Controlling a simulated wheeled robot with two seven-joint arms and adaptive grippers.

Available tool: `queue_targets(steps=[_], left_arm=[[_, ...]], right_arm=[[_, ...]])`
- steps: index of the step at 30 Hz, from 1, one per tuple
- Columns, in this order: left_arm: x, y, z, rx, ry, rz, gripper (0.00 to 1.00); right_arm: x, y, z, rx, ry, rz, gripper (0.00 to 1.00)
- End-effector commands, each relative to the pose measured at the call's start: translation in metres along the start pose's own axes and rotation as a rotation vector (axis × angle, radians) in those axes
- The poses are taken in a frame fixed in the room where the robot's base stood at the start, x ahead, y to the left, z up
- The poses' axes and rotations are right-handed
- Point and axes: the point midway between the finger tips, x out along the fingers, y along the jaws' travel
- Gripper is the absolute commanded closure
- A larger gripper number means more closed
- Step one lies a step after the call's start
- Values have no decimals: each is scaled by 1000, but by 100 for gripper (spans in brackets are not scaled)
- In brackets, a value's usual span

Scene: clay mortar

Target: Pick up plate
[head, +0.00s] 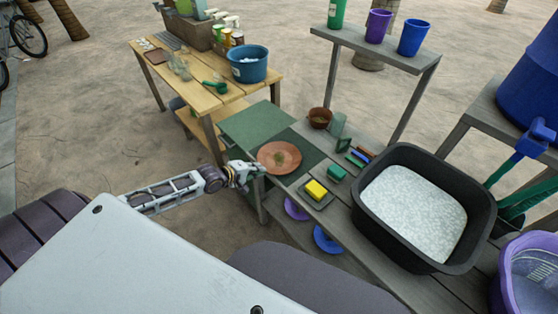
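A round terracotta-brown plate (287,163) lies on the dark green part of the low grey bench, with a small greenish spot near its middle. My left gripper (254,169) reaches in from the left and is at the plate's left edge, above the bench's front side. Its fingers are small and partly overlap the plate's edge, so I cannot tell whether they touch the plate or how far apart they are. My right gripper is out of the picture.
A black tub (483,200) of white granules stands right on the grey bench (345,222). Yellow (316,190) and green (336,173) blocks and a brown bowl (320,117) are near the plate. A wooden table (207,100) with a blue bucket (248,68) stands behind left.

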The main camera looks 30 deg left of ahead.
Motion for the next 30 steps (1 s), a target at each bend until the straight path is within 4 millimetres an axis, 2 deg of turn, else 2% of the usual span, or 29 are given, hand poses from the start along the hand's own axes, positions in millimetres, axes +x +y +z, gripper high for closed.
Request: queue_targets(steps=[13, 30], left_arm=[[25, 1, 0, 1, 1, 3, 92], [27, 0, 1, 1, 0, 2, 92]], right_arm=[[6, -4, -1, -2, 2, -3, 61], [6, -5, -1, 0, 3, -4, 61]])
